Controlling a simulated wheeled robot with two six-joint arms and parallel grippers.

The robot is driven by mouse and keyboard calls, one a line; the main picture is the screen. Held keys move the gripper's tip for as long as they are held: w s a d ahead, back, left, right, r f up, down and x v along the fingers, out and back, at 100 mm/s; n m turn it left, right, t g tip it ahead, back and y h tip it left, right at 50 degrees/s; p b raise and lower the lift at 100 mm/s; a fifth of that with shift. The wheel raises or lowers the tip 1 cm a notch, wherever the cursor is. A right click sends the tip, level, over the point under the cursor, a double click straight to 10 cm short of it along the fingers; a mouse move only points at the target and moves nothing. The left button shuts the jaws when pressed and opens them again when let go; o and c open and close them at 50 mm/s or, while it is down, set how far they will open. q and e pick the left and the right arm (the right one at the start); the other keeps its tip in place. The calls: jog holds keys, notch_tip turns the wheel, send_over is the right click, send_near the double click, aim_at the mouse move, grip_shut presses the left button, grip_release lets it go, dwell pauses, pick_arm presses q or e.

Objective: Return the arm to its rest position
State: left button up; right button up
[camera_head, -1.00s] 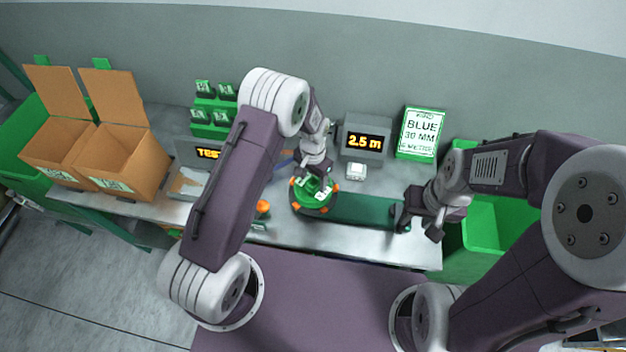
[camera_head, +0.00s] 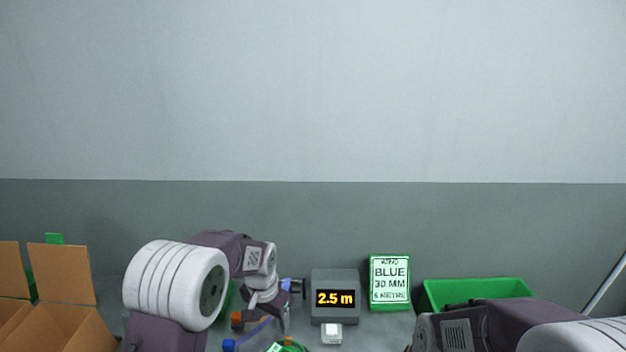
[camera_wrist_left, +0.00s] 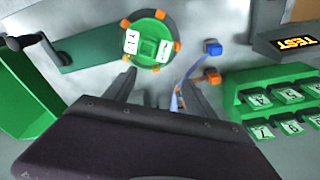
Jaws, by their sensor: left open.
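My left gripper (camera_head: 291,299) is at the end of the left arm, above the back of the bench in the head view. In the left wrist view its two fingers (camera_wrist_left: 160,92) stand apart with nothing clearly held between them. The green round reel (camera_wrist_left: 152,40) with orange clips and white labels lies beyond the fingertips; only its top edge (camera_head: 288,345) shows in the head view. My right arm (camera_head: 470,328) shows at the lower right, with its gripper out of sight.
The grey 2.5 m display (camera_head: 336,299), blue-webbing sign (camera_head: 390,284) and green bin (camera_head: 475,291) stand along the back. Open cardboard boxes (camera_head: 62,273) are at the left. The wrist view shows a green rack (camera_wrist_left: 270,80), TEST display (camera_wrist_left: 292,42) and dark green strip (camera_wrist_left: 90,45).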

pick_arm(q)
jog(key=s+a+n, duration=0.2)
jog(key=s+a, duration=0.1)
jog(key=s, duration=0.6)
jog(key=s+a+n, duration=0.3)
jog(key=s, duration=0.5)
jog(key=shift+s+r+b, duration=0.25)
jog(key=shift+s+b, duration=0.15)
